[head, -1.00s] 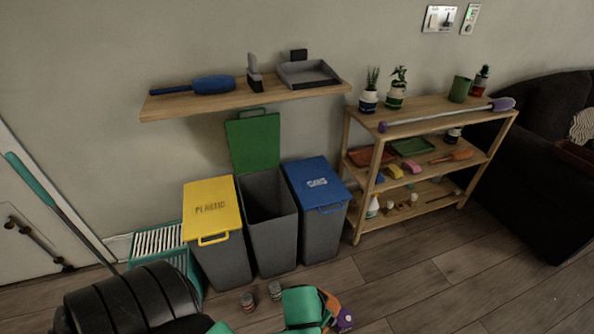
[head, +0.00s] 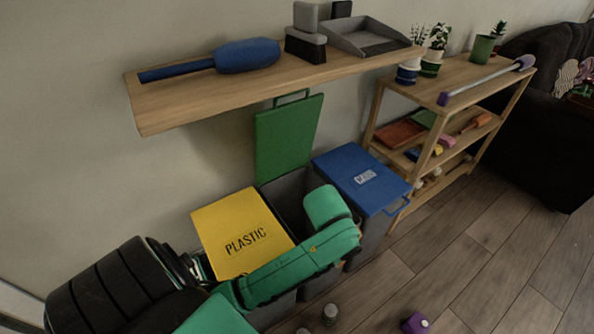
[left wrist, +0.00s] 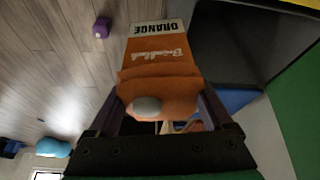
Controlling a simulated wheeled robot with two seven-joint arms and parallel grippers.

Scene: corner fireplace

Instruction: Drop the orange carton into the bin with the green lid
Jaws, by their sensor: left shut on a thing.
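The orange carton (left wrist: 160,65) has a white band reading "ORANGE" and a pale cap. My left gripper (left wrist: 160,108) is shut on it, with a finger on each side in the left wrist view. In the head view my left arm crosses in front of the yellow-lidded bin, and its wrist end overlaps the open bin's mouth; carton and fingers are hidden there. The grey bin (head: 285,190) has its green lid (head: 287,138) raised against the wall. The lid also fills the right of the left wrist view (left wrist: 300,115), with the bin's dark grey wall (left wrist: 235,45) beside the carton. My right gripper is not in view.
A yellow-lidded plastic bin (head: 240,232) and a blue-lidded cans bin (head: 362,180) flank the open bin. A wall shelf (head: 185,105) with a brush and dustpan overhangs them. A can (head: 330,313) and a purple object (head: 415,323) lie on the floor. A wooden rack (head: 462,110) stands right.

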